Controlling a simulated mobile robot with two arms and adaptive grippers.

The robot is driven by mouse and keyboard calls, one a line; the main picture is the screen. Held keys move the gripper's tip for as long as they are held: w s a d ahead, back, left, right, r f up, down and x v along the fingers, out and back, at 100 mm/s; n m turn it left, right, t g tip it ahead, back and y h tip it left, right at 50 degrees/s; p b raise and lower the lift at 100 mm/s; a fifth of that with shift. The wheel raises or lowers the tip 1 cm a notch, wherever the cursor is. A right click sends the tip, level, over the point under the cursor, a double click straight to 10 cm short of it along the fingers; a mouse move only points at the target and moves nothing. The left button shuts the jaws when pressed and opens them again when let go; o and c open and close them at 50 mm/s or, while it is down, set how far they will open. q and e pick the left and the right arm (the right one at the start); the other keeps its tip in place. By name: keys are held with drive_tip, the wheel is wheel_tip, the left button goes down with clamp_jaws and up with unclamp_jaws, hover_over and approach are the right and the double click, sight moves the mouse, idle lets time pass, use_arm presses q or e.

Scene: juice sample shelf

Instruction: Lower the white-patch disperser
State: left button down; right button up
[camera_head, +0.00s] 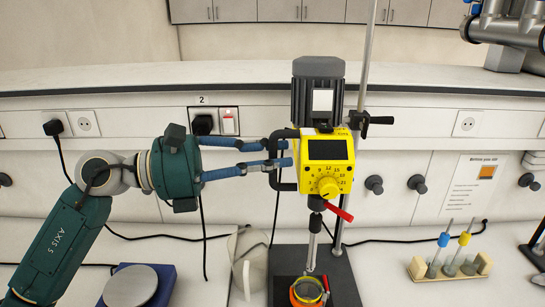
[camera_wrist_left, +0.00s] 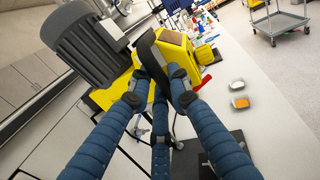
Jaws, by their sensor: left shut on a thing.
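The disperser (camera_head: 315,185) has a yellow head with a dial and dark screen. A white patch (camera_head: 322,100) marks its dark grey motor (camera_head: 303,100). It is mounted on an upright metal rod (camera_head: 367,55), with a black clamp knob (camera_head: 381,120) at its right. A red lever (camera_head: 339,211) sticks out below. The shaft (camera_head: 314,245) points down at an orange-rimmed vessel (camera_head: 308,291); whether its tip is inside is unclear. My left gripper (camera_head: 281,154) is shut on the black side handle (camera_head: 275,178). The left wrist view shows its blue fingers meeting at the handle (camera_wrist_left: 151,58).
A dark base plate (camera_head: 344,280) carries the rod and vessel. A whitish container (camera_head: 240,262) stands left of it, beside a blue-based plate device (camera_head: 130,286). A wooden rack (camera_head: 455,267) with blue and yellow tops stands right. Cables cross the bench behind.

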use_arm(q)
wheel_tip(320, 180, down, 15)
drive_tip(key=b, duration=1.3)
drive_tip(key=shift+s+d+f, duration=0.1)
drive_tip(key=shift+f, duration=0.05)
drive_tip(key=c, duration=1.8)
unclamp_jaws()
drive_tip(key=shift+c, duration=0.2)
drive_tip(key=shift+o, duration=0.9)
drive_tip(key=shift+r, duration=0.2)
drive_tip(key=s+a, duration=0.2)
drive_tip(key=a, duration=1)
